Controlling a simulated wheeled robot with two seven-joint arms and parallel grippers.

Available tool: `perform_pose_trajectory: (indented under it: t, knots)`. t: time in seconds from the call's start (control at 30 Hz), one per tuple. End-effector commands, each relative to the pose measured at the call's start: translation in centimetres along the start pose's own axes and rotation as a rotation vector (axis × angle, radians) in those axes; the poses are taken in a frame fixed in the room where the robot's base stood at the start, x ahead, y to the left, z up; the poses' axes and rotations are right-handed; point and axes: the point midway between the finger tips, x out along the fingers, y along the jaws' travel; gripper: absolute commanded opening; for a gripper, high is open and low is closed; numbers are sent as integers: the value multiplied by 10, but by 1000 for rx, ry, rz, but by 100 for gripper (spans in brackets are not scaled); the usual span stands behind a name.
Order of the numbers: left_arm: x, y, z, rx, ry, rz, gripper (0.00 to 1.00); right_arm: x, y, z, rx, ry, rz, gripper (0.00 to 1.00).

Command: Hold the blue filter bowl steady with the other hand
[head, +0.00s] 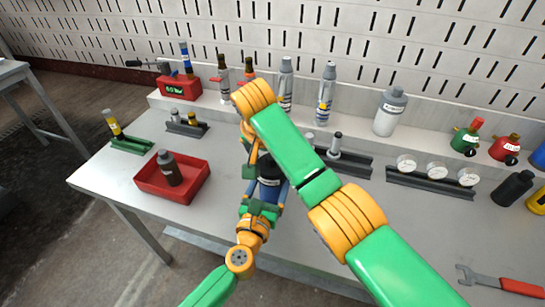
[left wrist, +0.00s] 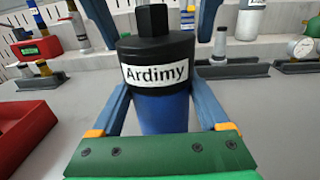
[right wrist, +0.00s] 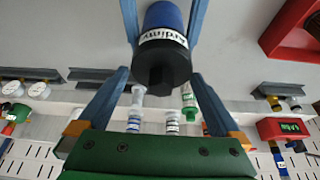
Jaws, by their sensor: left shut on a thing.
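The filter, with a blue bowl (left wrist: 160,112), a black cap (left wrist: 155,47) and a white "Ardimy" label, stands upright between the fingers of my left gripper (left wrist: 162,95). The left gripper is shut on the blue bowl from the front. In the head view the filter (head: 270,170) is partly hidden by my grippers and right arm. My right gripper (right wrist: 160,75) is open, with its fingertips apart on either side of the black cap (right wrist: 162,68). The right wrist view is upside down, with the bowl (right wrist: 163,16) at its top between the left fingers.
A red tray (head: 206,177) holding a dark bottle (head: 169,168) is on the left of the table (head: 115,165). Racks with gauges (head: 437,170) and bottles line the back. A wrench (head: 490,282) lies at the front right. The table is clear between tray and filter.

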Motion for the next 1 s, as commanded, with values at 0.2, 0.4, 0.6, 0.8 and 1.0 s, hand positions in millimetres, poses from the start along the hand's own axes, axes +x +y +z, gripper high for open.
perform_pose_trajectory:
  t: [0.2,0.4,0.6,0.8,1.0]
  knots:
    - [0,0,0,0,0,-1,12,-18,0,-8,0,3,0,100]
    - [0,0,0,0,0,-1,12,-23,0,-10,-84,1,-39,100]
    - [0,0,0,0,0,-1,12,-23,1,-10,-452,1,-189,100]
    - [0,0,0,0,0,-1,12,-23,0,-10,-489,1,-203,100]
    - [0,0,0,0,0,-1,12,-23,1,-11,-718,1,-300,100]
